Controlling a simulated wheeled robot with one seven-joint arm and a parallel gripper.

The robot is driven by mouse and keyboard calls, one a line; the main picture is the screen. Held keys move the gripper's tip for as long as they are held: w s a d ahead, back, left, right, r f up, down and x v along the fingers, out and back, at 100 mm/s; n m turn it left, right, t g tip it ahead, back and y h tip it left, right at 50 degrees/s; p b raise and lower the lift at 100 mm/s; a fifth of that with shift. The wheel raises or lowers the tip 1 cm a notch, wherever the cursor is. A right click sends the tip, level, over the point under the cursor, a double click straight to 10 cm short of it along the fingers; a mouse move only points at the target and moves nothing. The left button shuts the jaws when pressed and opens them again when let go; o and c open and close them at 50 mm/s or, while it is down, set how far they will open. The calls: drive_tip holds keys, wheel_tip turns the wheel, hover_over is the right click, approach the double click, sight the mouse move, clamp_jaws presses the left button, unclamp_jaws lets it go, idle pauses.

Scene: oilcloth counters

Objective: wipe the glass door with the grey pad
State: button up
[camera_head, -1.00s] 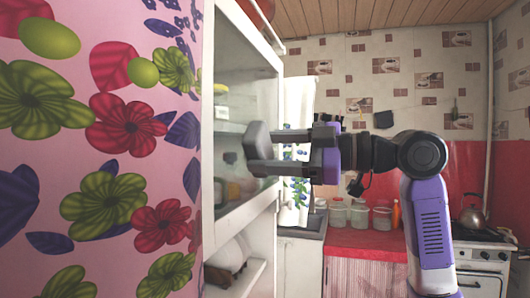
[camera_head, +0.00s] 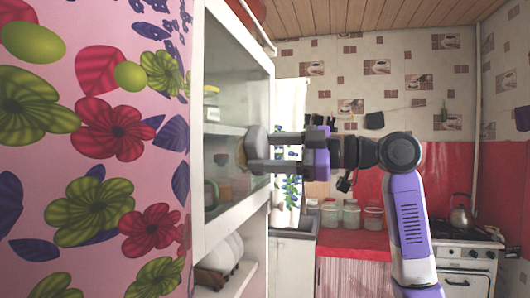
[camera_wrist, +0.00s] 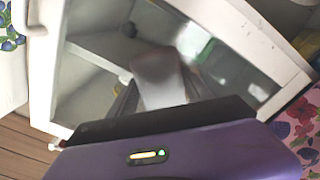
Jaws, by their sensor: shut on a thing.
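The glass door (camera_head: 232,92) is a white-framed pane on the cabinet at left centre in the head view. It also shows in the wrist view (camera_wrist: 95,50), where it fills much of the picture. My gripper (camera_head: 272,153) is shut on the grey pad (camera_head: 256,142) and holds it in front of the lower right part of the pane. In the wrist view the pad (camera_wrist: 158,78) stands out beyond the fingers, towards the glass. I cannot tell whether the pad touches the glass.
Shelves with a jar (camera_head: 211,104) show behind the glass. Plates (camera_head: 222,254) stand on an open shelf below. A flowered pink surface (camera_head: 95,150) fills the left. A red counter (camera_head: 352,240) with containers and a stove with a kettle (camera_head: 460,220) lie to the right.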

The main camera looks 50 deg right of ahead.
sight(270, 151)
drive_tip(key=shift+w+d, duration=0.25)
drive_tip(key=shift+d, duration=0.35)
drive_tip(key=shift+w+d, duration=0.2)
drive_tip(key=shift+d, duration=0.45)
drive_tip(key=shift+w+d, duration=0.25)
drive_tip(key=shift+d, duration=0.35)
drive_tip(key=shift+a, duration=0.2)
drive_tip(key=shift+s+a+f+b, duration=0.1)
drive_tip(key=shift+s+a+b, duration=0.1)
drive_tip(key=shift+a, duration=0.3)
drive_tip(key=shift+s+a+b, duration=0.1)
drive_tip(key=shift+s+a, duration=0.05)
drive_tip(key=shift+a, duration=0.3)
drive_tip(key=shift+s+a+b, duration=0.2)
drive_tip(key=shift+s+a, duration=0.15)
drive_tip(key=shift+a, duration=0.5)
drive_tip(key=shift+s+a+b, duration=0.2)
drive_tip(key=shift+s+a, duration=0.2)
drive_tip(key=shift+a, duration=0.5)
drive_tip(key=shift+s+a+b, duration=0.2)
drive_tip(key=shift+s+a, duration=0.15)
drive_tip(key=shift+a, duration=0.5)
drive_tip(key=shift+s+a, duration=0.3)
drive_tip(key=shift+a, duration=0.7)
drive_tip(key=shift+s+a, duration=0.3)
drive_tip(key=shift+a, duration=0.65)
